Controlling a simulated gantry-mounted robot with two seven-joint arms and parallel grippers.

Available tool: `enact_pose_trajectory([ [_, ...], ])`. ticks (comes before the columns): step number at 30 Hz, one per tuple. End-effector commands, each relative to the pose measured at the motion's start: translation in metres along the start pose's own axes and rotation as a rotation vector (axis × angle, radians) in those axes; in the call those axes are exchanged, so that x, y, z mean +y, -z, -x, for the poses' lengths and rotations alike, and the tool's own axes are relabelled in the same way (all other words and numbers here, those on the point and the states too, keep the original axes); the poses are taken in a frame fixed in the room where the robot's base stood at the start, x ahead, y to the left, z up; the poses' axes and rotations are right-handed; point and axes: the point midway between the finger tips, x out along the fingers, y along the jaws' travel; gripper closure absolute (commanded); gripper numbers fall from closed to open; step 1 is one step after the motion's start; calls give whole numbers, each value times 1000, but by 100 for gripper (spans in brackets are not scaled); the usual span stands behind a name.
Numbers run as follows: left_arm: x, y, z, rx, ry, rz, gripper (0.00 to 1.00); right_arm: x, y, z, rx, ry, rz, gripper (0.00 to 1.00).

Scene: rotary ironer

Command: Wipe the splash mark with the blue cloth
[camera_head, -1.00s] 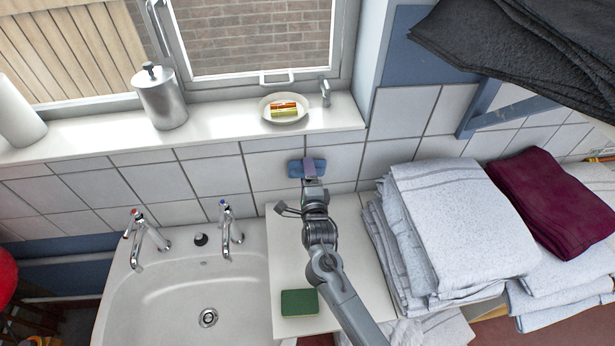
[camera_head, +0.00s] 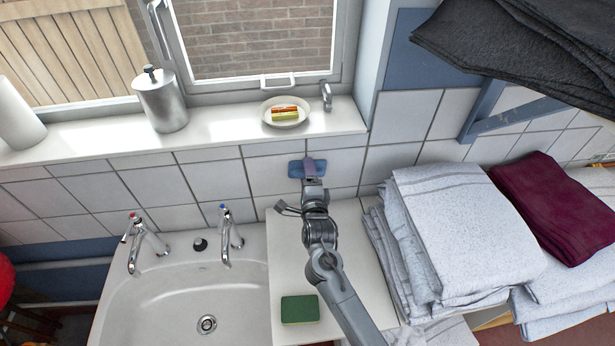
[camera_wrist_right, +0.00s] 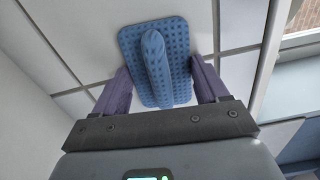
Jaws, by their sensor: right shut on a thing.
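The blue cloth (camera_head: 296,169) is against the white wall tiles below the window sill, above the board beside the sink. My right gripper (camera_head: 309,171) is shut on it. In the right wrist view the cloth (camera_wrist_right: 133,45) is a dimpled pad with a raised ridge, which sits between the two purple fingers (camera_wrist_right: 164,85). The pad faces the tiles and looks to be touching or very near them. I see no splash mark on the tiles in view; the cloth may cover it. My left gripper is not in view.
A green sponge (camera_head: 300,309) lies on the white board (camera_head: 290,255) beside the sink (camera_head: 165,290) and its taps. A soap dish (camera_head: 272,117) and metal canister (camera_head: 163,102) stand on the sill (camera_head: 220,131). Folded towels (camera_head: 455,235) are stacked at right.

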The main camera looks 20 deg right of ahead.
Motion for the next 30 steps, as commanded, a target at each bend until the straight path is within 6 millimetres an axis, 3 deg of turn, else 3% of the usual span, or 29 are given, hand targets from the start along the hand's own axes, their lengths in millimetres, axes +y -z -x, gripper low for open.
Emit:
enact_pose_trajectory([
  [18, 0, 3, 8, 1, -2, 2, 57, -3, 39, 2, 0, 0, 1, 51],
  [30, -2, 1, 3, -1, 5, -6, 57, -2, 28, -2, -2, 1, -1, 51],
])
